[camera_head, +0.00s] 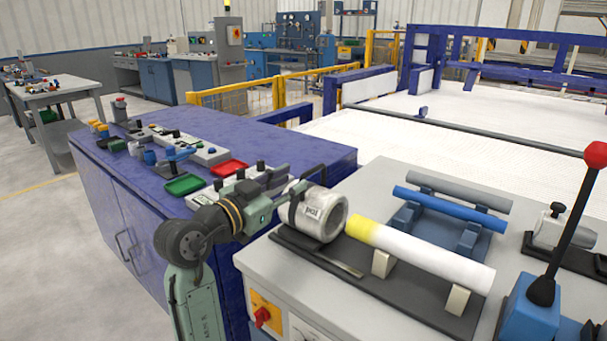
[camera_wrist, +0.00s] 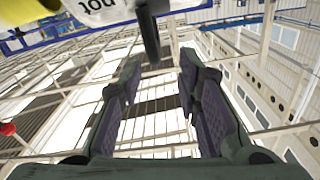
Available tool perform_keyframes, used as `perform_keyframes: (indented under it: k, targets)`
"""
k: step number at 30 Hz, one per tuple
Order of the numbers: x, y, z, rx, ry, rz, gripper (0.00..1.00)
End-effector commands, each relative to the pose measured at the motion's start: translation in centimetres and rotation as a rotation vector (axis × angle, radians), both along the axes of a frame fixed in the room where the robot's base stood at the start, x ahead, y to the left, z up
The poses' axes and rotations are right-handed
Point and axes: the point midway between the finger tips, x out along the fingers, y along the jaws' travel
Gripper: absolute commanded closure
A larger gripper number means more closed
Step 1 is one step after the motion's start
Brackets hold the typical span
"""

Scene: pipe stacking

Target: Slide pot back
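The pot (camera_head: 325,215) is a short white-grey cylinder with dark lettering and a dark band. It lies on its side on a dark rail, with its open end beside the yellow end of a white pipe (camera_head: 435,258). Its lettered wall shows upside down at the top of the wrist view (camera_wrist: 100,10). A dark handle (camera_wrist: 147,30) reaches down from it, its end close to my fingertips. My gripper (camera_wrist: 161,62) is open, with a wide gap between its fingers. In the head view my gripper (camera_head: 298,180) is at the pot's upper left side. Contact with the handle cannot be told.
The white pipe rests on pale supports. Behind it lie a blue pipe (camera_head: 440,210) and a grey pipe (camera_head: 460,190) on a blue rack. A red-knobbed lever (camera_head: 575,225) stands at the right. A blue cabinet (camera_head: 290,150) with trays and tools is at the left.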

Motion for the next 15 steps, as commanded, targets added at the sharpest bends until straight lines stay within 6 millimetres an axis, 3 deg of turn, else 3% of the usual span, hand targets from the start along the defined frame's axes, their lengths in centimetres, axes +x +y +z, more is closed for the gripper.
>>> perform_keyframes:
  k: [6, 15]
  targets:
    - [-2.8, 2.2, 0.0, 0.000, 0.000, 0.002, 0.69]
    - [-3.8, 2.8, 0.0, 0.000, 0.000, 0.000, 0.69]
